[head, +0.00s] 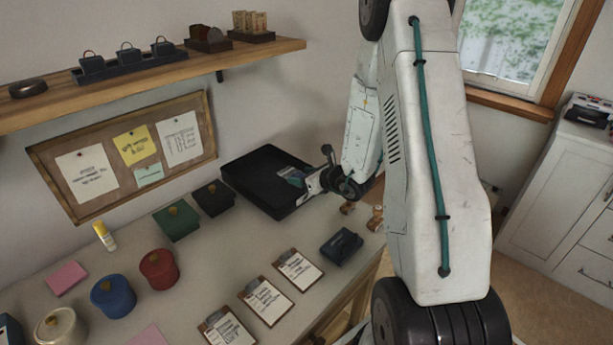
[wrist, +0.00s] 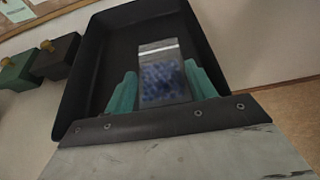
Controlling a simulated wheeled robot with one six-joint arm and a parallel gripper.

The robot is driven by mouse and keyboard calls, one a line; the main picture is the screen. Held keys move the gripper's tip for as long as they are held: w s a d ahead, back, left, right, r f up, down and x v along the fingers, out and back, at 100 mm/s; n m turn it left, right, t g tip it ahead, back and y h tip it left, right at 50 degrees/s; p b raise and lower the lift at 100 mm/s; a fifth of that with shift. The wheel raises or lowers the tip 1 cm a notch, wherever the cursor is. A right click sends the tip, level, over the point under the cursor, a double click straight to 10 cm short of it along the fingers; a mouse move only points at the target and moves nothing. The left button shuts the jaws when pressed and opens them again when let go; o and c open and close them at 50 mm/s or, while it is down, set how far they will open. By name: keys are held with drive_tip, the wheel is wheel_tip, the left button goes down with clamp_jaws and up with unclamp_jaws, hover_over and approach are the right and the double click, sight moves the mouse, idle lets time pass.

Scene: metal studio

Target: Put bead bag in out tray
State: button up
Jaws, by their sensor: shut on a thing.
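The bead bag (wrist: 163,80) is a clear bag of blue beads, seen in the wrist view between the green fingers of my gripper (wrist: 160,88). My gripper is shut on it. The black out tray (wrist: 84,85) lies beyond and around the bag in the wrist view, and the bag appears over its inside. In the head view the tray (head: 237,178) sits at the back right of the worktop, and my gripper (head: 306,181) is at its right side. The bag is small there, partly hidden by my gripper. I cannot tell whether it touches the tray floor.
A black box (head: 213,198) and a green box (head: 177,222) stand left of the tray. Red (head: 159,269) and blue (head: 113,296) round pots stand nearer. Several clipboards (head: 299,270) and a dark object (head: 341,247) lie in front. A wooden shelf (head: 150,90) hangs above.

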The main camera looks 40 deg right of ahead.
drive_tip(key=shift+w+a+f, duration=0.15)
drive_tip(key=shift+a+f, duration=0.15)
drive_tip(key=shift+a, duration=0.3)
drive_tip(key=shift+d+f, duration=0.1)
drive_tip(key=shift+f, duration=0.5)
drive_tip(key=o, duration=1)
drive_tip(key=shift+o, duration=0.2)
